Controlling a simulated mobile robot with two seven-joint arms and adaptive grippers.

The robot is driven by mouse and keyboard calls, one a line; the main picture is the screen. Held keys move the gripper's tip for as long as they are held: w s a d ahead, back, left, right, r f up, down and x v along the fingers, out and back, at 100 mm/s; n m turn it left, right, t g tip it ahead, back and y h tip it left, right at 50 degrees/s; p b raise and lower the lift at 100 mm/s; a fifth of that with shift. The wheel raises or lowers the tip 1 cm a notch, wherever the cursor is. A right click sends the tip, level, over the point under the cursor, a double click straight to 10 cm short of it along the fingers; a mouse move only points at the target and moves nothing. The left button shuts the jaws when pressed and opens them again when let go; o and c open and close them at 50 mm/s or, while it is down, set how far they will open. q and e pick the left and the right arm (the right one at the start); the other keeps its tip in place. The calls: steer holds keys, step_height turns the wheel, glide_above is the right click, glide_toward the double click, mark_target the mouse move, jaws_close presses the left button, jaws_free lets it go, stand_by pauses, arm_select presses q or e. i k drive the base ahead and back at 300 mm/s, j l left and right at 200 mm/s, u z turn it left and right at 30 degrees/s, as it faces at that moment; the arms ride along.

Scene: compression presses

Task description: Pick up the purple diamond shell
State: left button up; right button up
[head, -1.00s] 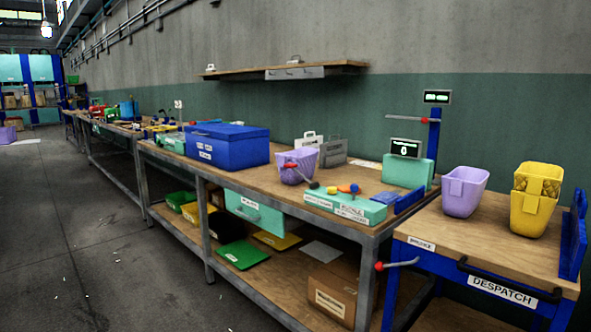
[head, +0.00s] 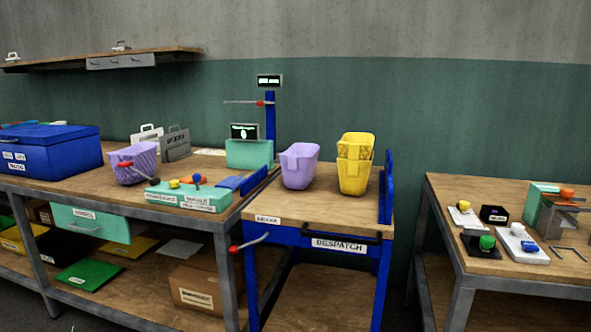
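Two purple shells show in the head view. One (head: 138,158) sits on the long wooden bench and has a patterned surface that looks like a diamond lattice. A dark-ended tool with a red part lies across its front. The other purple shell (head: 299,168) looks smooth and stands on the despatch table (head: 322,208). Two yellow shells (head: 354,178) stand stacked to its right, and the upper one looks patterned. Neither of my grippers is in view.
A teal control box (head: 187,198) with coloured knobs sits on the bench front, near the patterned shell. A blue box (head: 48,153) stands at left. A teal display unit (head: 249,153) is behind. A right-hand table (head: 470,190) holds small parts, with a gap before it.

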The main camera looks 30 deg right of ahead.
mark_target(143, 154)
steer(key=i+j, duration=0.2)
steer(key=i+j+z, duration=0.15)
steer(key=j, duration=0.25)
steer(key=i+j, duration=0.2)
steer(key=j, duration=0.15)
steer(key=l+z, duration=0.05)
